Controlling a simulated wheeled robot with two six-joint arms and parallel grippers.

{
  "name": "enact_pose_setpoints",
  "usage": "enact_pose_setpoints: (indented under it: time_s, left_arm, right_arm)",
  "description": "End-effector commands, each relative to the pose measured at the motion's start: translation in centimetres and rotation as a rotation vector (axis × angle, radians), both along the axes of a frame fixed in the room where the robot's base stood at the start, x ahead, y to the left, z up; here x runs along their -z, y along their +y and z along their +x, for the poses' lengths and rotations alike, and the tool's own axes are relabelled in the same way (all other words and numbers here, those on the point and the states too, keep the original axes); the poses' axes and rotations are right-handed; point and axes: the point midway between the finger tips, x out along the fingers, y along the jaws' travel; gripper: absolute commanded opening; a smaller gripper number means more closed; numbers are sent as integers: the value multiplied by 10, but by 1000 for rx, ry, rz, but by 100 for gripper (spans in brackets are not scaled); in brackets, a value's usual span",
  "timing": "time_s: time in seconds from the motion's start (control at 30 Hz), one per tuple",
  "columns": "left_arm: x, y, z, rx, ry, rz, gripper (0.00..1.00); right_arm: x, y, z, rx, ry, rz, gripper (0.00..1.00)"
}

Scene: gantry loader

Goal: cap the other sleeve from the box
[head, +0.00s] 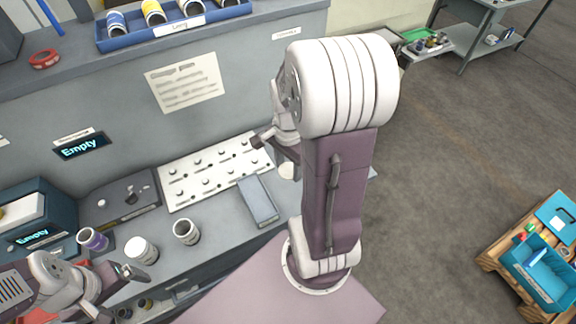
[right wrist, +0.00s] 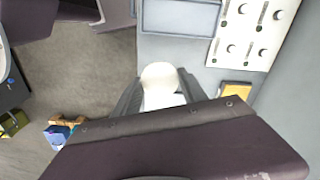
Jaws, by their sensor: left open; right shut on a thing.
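My right gripper (right wrist: 160,84) is shut on a white, round-ended piece (right wrist: 158,74) in the right wrist view; I cannot tell for sure that it is a cap. In the head view my right arm mostly hides that gripper. Two pale sleeves stand on the bench: one (head: 141,250) with a white top, the other (head: 187,233) with a dark open mouth. A purple-banded cylinder (head: 92,239) is left of them. My left gripper (head: 131,274) is open and empty, just in front of the white-topped sleeve. A grey-blue box (head: 258,201) lies right of the sleeves.
A white pegboard (head: 215,172) with several knobs lies behind the sleeves. A blue tray of rolls (head: 175,32) is on the upper shelf. A wooden crate cart (head: 493,260) stands at the right on open floor.

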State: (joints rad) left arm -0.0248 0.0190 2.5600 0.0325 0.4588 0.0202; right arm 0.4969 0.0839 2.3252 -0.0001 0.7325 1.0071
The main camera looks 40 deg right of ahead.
Motion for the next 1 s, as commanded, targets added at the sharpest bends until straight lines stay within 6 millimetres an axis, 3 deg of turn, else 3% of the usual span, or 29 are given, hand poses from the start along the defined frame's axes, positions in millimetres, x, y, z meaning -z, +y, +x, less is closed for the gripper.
enact_pose_setpoints:
  time_s: [0.57,1.0]
  left_arm:
    - [-39,0,0,0,0,0,90]
    - [-39,0,0,0,0,0,90]
  right_arm:
    - [-38,0,0,0,0,0,12]
    - [-39,-4,7,-1,1,0,12]
